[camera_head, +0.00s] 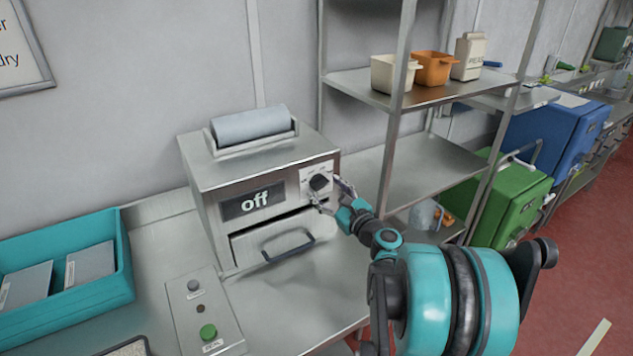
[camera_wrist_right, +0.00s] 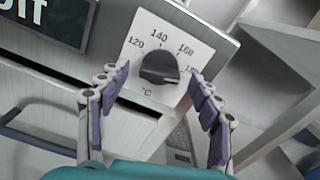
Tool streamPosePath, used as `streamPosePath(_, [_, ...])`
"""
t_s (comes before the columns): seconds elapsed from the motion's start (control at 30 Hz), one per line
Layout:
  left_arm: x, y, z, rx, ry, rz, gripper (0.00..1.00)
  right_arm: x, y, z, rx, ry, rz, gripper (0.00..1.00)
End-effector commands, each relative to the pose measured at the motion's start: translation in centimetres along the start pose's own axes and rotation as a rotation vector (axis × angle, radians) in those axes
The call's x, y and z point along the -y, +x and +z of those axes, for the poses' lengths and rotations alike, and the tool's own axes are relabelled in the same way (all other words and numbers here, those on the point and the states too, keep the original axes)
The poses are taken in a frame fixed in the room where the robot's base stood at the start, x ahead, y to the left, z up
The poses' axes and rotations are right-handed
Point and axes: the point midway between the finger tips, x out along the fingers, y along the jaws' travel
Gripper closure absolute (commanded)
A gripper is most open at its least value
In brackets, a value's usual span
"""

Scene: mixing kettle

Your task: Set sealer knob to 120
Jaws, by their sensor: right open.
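The sealer (camera_head: 225,175) is a metal box on the counter, with a roll on top and a display (camera_head: 254,203) reading "off". Its black knob (camera_head: 320,183) sits on a white plate at the front right. In the right wrist view the knob (camera_wrist_right: 159,68) is near the centre, under the marks 120, 140 and 160, with another mark partly hidden by a finger. A short pale mark shows on the knob's lower right. My right gripper (camera_head: 331,194) is open, its fingers spread either side of the knob, with no clear contact. My left gripper is not in view.
The sealer's handled front drawer (camera_head: 275,243) is below the display. A button panel (camera_head: 205,312) lies in front. A teal bin (camera_head: 122,262) with grey packs stands left. A metal shelf (camera_head: 440,88) with containers rises close behind my right arm.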

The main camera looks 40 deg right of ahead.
Motion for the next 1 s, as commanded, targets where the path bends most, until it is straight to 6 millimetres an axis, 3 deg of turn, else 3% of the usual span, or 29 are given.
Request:
streamPosePath(0.93, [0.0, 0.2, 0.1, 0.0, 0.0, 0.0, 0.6, 0.0, 2.3, 0.0, 0.0, -0.001, 0.0, 0.36])
streamPosePath(1.0, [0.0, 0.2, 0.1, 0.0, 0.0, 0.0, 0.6, 0.0, 2.3, 0.0, 0.0, -0.001, 0.0, 0.54])
